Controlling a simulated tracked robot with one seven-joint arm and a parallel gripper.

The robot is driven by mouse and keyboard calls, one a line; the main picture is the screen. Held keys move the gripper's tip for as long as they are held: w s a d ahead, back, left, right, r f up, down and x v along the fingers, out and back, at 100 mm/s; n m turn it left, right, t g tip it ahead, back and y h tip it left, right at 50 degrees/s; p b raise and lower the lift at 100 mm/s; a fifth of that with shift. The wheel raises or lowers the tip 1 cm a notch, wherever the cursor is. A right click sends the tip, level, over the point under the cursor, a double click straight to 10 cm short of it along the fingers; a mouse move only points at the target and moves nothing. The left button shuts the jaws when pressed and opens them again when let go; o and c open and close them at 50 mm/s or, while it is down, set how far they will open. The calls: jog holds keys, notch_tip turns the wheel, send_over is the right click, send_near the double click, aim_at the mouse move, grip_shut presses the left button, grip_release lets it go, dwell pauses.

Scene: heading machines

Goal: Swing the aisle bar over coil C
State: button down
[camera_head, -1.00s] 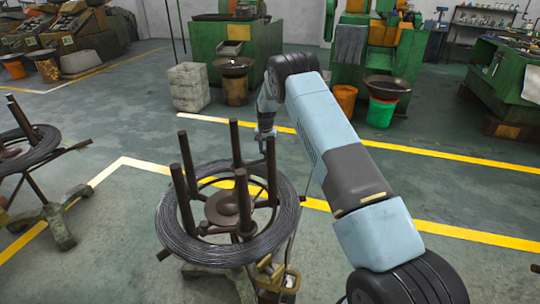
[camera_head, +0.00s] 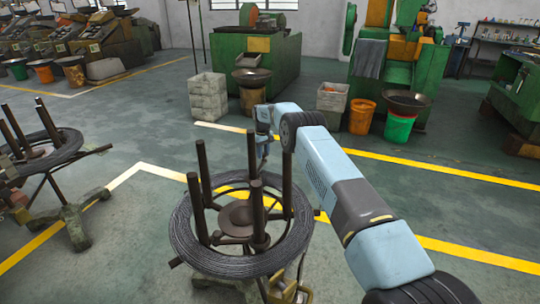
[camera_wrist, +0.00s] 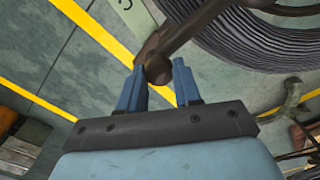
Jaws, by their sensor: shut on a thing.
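A coil of dark wire (camera_head: 181,240) lies around a stand with several upright brown posts, in front of me; I cannot read which letter it bears. My gripper (camera_head: 263,158) is at the far side of this coil, close behind a post and partly hidden. In the wrist view, my gripper's two blue fingers (camera_wrist: 160,85) are shut on the rounded end of a brown bar (camera_wrist: 190,30). The bar runs up and right, over the coil's edge (camera_wrist: 262,40). From the head view I cannot tell the bar from the stand's posts and arms.
A second coil on a stand (camera_head: 70,151) is at the left. Yellow floor lines (camera_head: 420,168) mark an aisle behind the coils. Pale blocks (camera_head: 208,97), a white crate (camera_head: 332,97), an orange bucket (camera_head: 362,116) and green machines (camera_head: 285,55) stand beyond. The aisle floor between is clear.

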jog(key=shift+a+f+n, duration=0.15)
jog(key=shift+a+n, duration=0.2)
jog(key=shift+a, duration=0.25)
jog(key=shift+a+f+n, duration=0.15)
jog(key=shift+a+n, duration=0.2)
jog(key=shift+a, duration=0.25)
jog(key=shift+s, duration=0.1)
jog(key=c, duration=1.2)
grip_release()
jog(key=o, duration=0.4)
jog(key=shift+d+r, duration=0.2)
jog(key=r, duration=1.3)
jog(key=shift+w+r, duration=0.2)
jog(key=shift+r, duration=0.1)
